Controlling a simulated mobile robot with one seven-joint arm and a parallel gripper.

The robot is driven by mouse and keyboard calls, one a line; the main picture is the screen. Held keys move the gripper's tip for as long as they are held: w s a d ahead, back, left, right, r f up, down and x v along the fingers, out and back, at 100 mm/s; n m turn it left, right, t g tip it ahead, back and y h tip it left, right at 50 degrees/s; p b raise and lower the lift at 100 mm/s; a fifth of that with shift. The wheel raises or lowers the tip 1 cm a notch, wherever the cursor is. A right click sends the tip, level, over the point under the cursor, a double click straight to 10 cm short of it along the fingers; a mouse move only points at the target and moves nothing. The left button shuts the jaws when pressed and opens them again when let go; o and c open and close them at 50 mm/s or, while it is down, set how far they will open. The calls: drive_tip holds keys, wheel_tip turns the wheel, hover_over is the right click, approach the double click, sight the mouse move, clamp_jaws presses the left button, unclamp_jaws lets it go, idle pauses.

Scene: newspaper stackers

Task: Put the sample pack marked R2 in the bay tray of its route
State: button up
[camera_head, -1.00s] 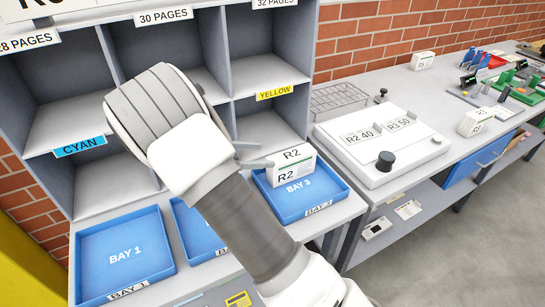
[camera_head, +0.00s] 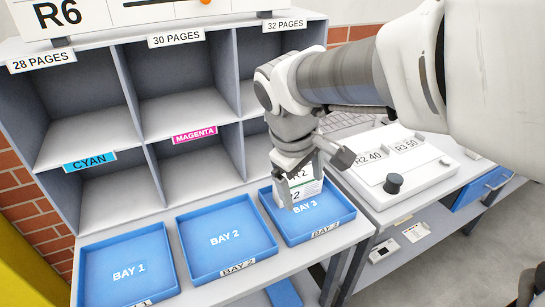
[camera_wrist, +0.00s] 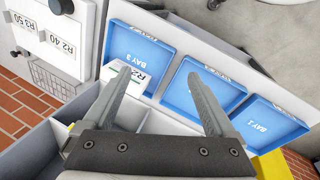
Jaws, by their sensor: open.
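The white sample pack marked R2 (camera_head: 306,189) stands at the back of the blue BAY 3 tray (camera_head: 337,222), partly hidden by my gripper in the head view. The pack (camera_wrist: 124,76) also shows in the wrist view, by the tip of the left finger. My gripper (camera_head: 300,180) points down over the pack. In the wrist view my gripper (camera_wrist: 158,78) has its fingers wide apart, with nothing held between them; whether a finger touches the pack cannot be told. The empty BAY 2 tray (camera_head: 227,265) and BAY 1 tray (camera_head: 126,292) are to the left.
Grey pigeonholes with CYAN (camera_head: 89,162) and MAGENTA (camera_head: 195,134) labels rise behind the trays. A white device marked R2 40 and R3 50 (camera_head: 425,165) stands to the right, with a wire basket (camera_wrist: 58,84) beside it. An R6 board (camera_head: 110,14) hangs above.

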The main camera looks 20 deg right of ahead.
drive_tip(key=s+a+r+m+t+y, duration=0.1)
drive_tip(key=s+m, duration=0.2)
drive_tip(key=s, duration=0.1)
drive_tip(key=s+a+r+m+t+y, duration=0.1)
drive_tip(key=s+r+m+t, duration=0.1)
drive_tip(key=s, duration=0.3)
drive_tip(key=shift+a+m+t+y, duration=0.3)
drive_tip(key=shift+a+m, duration=0.1)
